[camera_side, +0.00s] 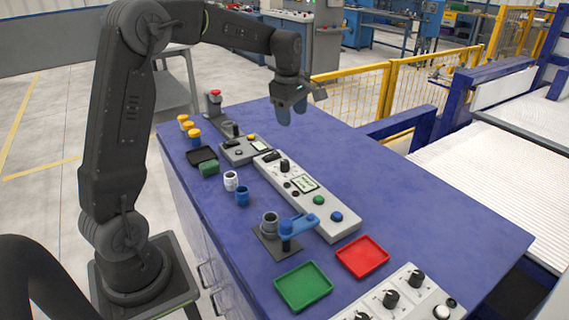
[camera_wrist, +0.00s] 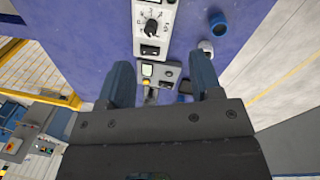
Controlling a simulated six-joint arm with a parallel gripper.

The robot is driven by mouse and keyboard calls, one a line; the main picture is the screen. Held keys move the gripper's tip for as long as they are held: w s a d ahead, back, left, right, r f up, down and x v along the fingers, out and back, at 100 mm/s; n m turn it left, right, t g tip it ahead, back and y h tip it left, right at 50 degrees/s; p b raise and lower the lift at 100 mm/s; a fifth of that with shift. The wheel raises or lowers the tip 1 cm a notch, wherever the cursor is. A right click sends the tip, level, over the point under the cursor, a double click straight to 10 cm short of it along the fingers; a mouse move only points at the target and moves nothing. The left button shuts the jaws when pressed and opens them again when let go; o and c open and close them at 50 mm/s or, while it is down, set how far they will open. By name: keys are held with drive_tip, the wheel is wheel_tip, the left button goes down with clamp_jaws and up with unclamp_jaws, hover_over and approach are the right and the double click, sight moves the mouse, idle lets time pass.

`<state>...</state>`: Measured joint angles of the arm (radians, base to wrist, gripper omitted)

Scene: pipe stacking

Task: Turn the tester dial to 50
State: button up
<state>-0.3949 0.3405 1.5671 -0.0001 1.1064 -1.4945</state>
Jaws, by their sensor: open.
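The tester panel (camera_side: 330,217) is a long pale grey box on the blue table, with a black dial knob (camera_side: 285,166), a small display and green and blue buttons. In the wrist view the dial (camera_wrist: 152,26) sits near the top with a number scale around it; its exact reading is too small to tell. My gripper (camera_side: 290,112) is raised above the table, behind the panel's far end and apart from the dial. In the wrist view its two blue fingers (camera_wrist: 161,68) are spread, with nothing between them.
A smaller grey box (camera_side: 243,151) stands beyond the panel. White (camera_side: 231,181) and blue (camera_side: 242,196) pipe pieces stand left of it. A blue clamp lever (camera_side: 300,226), green tray (camera_side: 303,287) and red tray (camera_side: 362,257) lie nearer. The table's right side is clear.

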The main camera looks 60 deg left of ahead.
sight(284, 161)
drive_tip(key=w+a+f+n+g, duration=0.1)
drive_tip(key=w+a+f+n, duration=0.3)
drive_tip(key=a+f+n, duration=0.45)
drive_tip(key=shift+m+h, duration=0.3)
drive_tip(key=shift+m, duration=0.15)
drive_tip(key=f, duration=0.9)
drive_tip(key=a+f, duration=0.1)
drive_tip(key=f, duration=0.4)
drive_tip(key=shift+f, duration=0.1)
drive_tip(key=c, duration=0.9)
